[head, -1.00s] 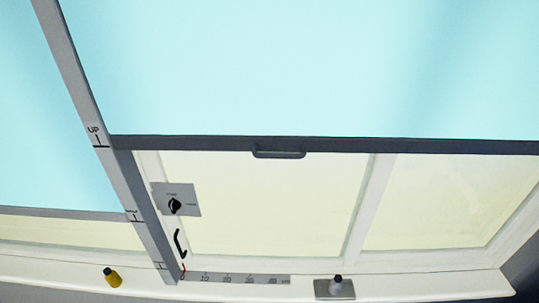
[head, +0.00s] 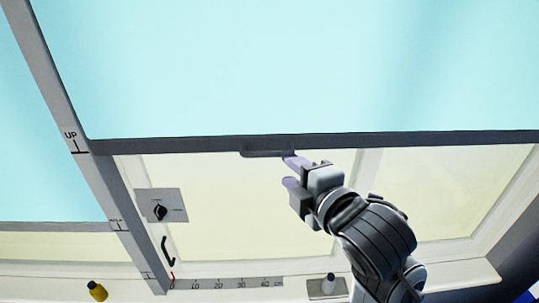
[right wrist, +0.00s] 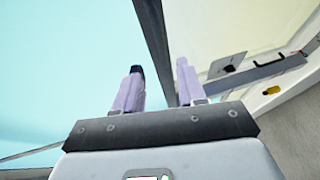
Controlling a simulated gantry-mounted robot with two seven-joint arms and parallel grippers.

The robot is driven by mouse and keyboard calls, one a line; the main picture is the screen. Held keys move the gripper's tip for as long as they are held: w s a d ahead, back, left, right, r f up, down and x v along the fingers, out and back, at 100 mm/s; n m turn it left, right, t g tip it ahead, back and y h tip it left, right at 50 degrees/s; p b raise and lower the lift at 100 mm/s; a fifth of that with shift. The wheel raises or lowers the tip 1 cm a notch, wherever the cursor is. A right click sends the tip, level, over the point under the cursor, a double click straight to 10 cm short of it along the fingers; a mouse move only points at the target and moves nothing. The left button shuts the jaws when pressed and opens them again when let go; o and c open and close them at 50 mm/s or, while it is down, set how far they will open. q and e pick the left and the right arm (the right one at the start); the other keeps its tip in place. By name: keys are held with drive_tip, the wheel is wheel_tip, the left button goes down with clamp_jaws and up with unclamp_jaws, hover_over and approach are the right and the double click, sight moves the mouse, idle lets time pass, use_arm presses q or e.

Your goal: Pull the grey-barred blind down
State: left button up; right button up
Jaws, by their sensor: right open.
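The large light-blue blind (head: 290,70) hangs over the upper window, with a dark grey bar (head: 400,139) along its lower edge. The bar sits level with the UP mark (head: 75,145) on the post. A dark handle (head: 262,150) sticks out below the bar. My right gripper (head: 289,171) is open, just below and to the right of the handle, its upper fingertip close to the handle's right end; contact is unclear. In the right wrist view, the dark bar (right wrist: 154,40) passes between the two open fingers (right wrist: 160,85). My left gripper is out of view.
A second blue blind (head: 50,150) hangs left of the post (head: 60,110), its grey bar (head: 50,227) lower down. Below are a rotary switch plate (head: 175,200), a black hook-shaped piece (head: 166,250), a ruler strip (head: 230,283), a yellow-capped object (head: 97,291) and a small grey plate (head: 325,292).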

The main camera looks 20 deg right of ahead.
sight(271, 156)
drive_tip(key=shift+w+a+f+b, duration=0.1)
drive_tip(key=shift+w+f+b, duration=0.15)
drive_tip(key=shift+w, duration=1.4)
drive_tip(key=shift+w+a+f+b, duration=0.15)
drive_tip(key=shift+w+f, duration=0.25)
drive_tip(key=shift+w, duration=1.3)
drive_tip(key=shift+w+a+f+b, duration=0.1)
drive_tip(key=shift+w+f+b, duration=0.15)
drive_tip(key=shift+w, duration=1.4)
clamp_jaws()
